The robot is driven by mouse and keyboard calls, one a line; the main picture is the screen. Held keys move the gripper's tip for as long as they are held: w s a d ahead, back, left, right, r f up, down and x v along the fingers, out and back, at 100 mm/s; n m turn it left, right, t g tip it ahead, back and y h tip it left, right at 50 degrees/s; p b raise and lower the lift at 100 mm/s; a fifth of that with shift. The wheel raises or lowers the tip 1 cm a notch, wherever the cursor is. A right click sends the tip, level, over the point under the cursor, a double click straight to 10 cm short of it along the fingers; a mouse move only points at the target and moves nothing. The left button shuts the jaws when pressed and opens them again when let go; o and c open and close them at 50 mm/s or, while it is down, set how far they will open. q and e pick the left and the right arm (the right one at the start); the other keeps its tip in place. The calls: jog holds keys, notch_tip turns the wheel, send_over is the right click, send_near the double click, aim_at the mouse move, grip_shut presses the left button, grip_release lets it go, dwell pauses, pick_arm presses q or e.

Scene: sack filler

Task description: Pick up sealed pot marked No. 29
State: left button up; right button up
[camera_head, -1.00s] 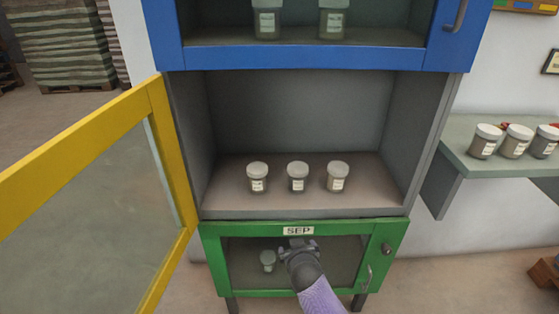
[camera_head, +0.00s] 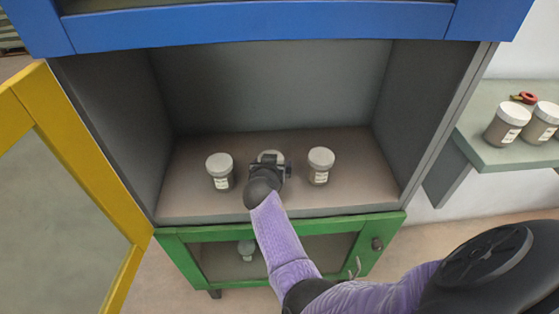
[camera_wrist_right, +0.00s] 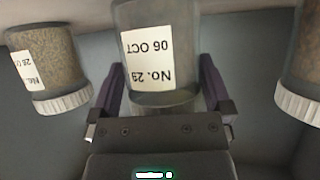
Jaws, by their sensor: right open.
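The pot marked No. 29 (camera_wrist_right: 155,55) appears upside down in the right wrist view, with its label reading "No. 29, 06 OCT". It stands between my right gripper's two fingers; its lid is hidden there by the gripper body. In the head view it is the middle pot (camera_head: 270,155) of three in the open grey compartment, mostly hidden behind my right gripper (camera_head: 268,169). The right gripper is open around the pot, and I cannot tell whether the fingers touch it. My left gripper is not in view.
Lidded pots stand left (camera_head: 220,172) and right (camera_head: 320,167) of it, close to the gripper. The yellow door (camera_head: 88,190) is swung open at left. The blue cabinet frame (camera_head: 260,21) is above, the shut green door (camera_head: 190,262) below. A side shelf (camera_head: 475,150) holds more pots.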

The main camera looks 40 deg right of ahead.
jog(key=shift+a+r, duration=0.2)
jog(key=shift+a, duration=0.1)
jog(key=shift+c, duration=1.2)
jog(key=shift+d+f, duration=0.1)
jog(key=shift+f, duration=0.05)
jog(key=c, duration=0.8)
